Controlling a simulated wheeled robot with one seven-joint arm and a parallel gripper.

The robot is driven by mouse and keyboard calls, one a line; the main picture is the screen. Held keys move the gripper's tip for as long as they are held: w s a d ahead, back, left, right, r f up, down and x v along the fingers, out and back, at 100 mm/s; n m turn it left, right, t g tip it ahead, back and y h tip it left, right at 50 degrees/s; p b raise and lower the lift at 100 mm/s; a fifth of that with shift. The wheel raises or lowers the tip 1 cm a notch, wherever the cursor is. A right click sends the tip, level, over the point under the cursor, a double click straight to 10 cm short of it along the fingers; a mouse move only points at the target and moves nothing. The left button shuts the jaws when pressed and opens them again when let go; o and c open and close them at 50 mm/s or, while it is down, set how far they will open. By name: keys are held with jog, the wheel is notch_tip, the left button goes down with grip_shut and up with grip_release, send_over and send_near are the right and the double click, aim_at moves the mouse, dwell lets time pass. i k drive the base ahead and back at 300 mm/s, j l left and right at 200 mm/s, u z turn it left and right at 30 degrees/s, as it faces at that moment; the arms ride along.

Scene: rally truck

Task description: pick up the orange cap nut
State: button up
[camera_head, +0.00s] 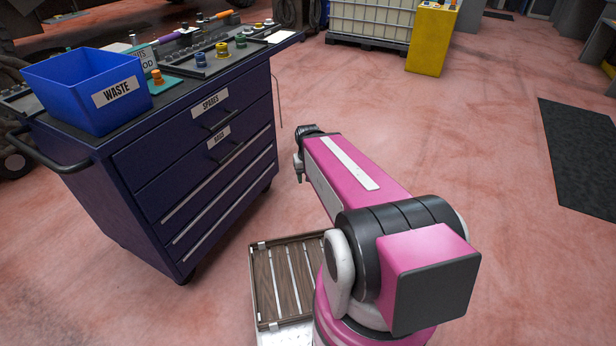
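The orange cap nut (157,76) stands on a small teal pad on top of the dark blue tool cart, just right of the blue WASTE bin. It is small in this view. My pink arm reaches forward over the floor, to the right of the cart. My gripper (299,178) is only partly visible at the far end of the arm, low beside the cart and well apart from the nut. Its fingers are too small and too hidden to show whether they are open or shut.
The blue WASTE bin (91,92) stands close to the nut. A dark tray (198,70) with yellow, green and blue pieces lies behind it to the right. The cart (145,170) has drawers labelled SPARES and RAGS. The red floor on the right is open.

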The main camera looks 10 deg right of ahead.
aim_at(158, 80)
jog(key=i+l, duration=0.2)
jog(key=i, duration=0.15)
jog(key=i+l, duration=0.25)
jog(key=u, duration=0.4)
jog(key=i+u, duration=0.1)
jog(key=u, duration=0.35)
jog(key=l+u, duration=0.15)
jog(key=u, duration=0.65)
jog(key=k+l, duration=0.1)
jog(key=k, duration=0.65)
jog(key=i, duration=0.1)
